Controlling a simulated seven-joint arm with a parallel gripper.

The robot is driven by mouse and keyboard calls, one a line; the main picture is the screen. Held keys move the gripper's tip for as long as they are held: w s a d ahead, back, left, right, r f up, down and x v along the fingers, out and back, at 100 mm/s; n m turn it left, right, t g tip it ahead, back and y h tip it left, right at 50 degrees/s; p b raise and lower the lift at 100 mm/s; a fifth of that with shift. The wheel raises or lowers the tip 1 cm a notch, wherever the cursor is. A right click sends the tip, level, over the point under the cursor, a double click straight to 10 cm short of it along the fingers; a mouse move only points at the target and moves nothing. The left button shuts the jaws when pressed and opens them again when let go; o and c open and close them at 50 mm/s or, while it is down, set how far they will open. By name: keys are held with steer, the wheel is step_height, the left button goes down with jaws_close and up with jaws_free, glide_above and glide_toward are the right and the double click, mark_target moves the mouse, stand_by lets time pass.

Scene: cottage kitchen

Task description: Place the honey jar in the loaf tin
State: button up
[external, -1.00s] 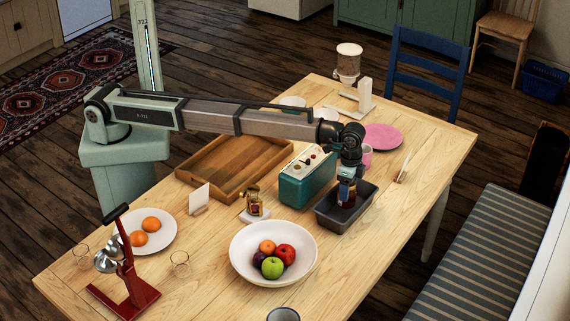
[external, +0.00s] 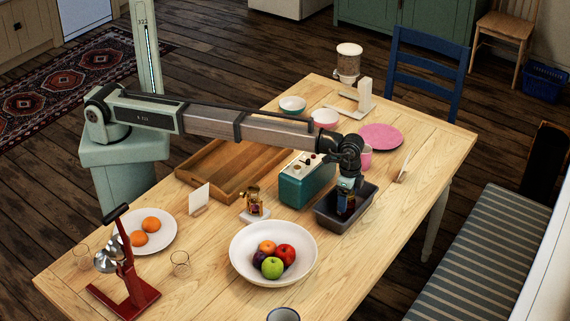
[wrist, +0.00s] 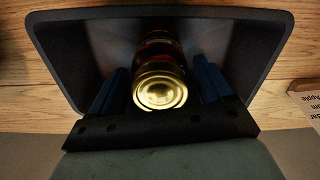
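The honey jar (wrist: 160,88) has a gold lid and dark amber sides. In the wrist view it lies between the two blue fingers of my gripper (wrist: 162,82), its lid facing the camera. Dark strips show between fingers and jar, so I cannot tell if they touch it. The dark grey loaf tin (wrist: 268,42) surrounds the jar in that view. In the external view my gripper (external: 347,202) points down into the loaf tin (external: 330,222), and the jar is mostly hidden by the fingers. Whether the jar rests on the tin's floor is hidden.
A teal toaster-like box (external: 305,188) stands close left of the tin. A white fruit bowl (external: 300,268) is in front. Bare table lies right of the tin.

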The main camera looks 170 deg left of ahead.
steer(key=shift+o, duration=0.8)
step_height(320, 180, up, 12)
steer(key=shift+r, duration=0.15)
stand_by(0.4)
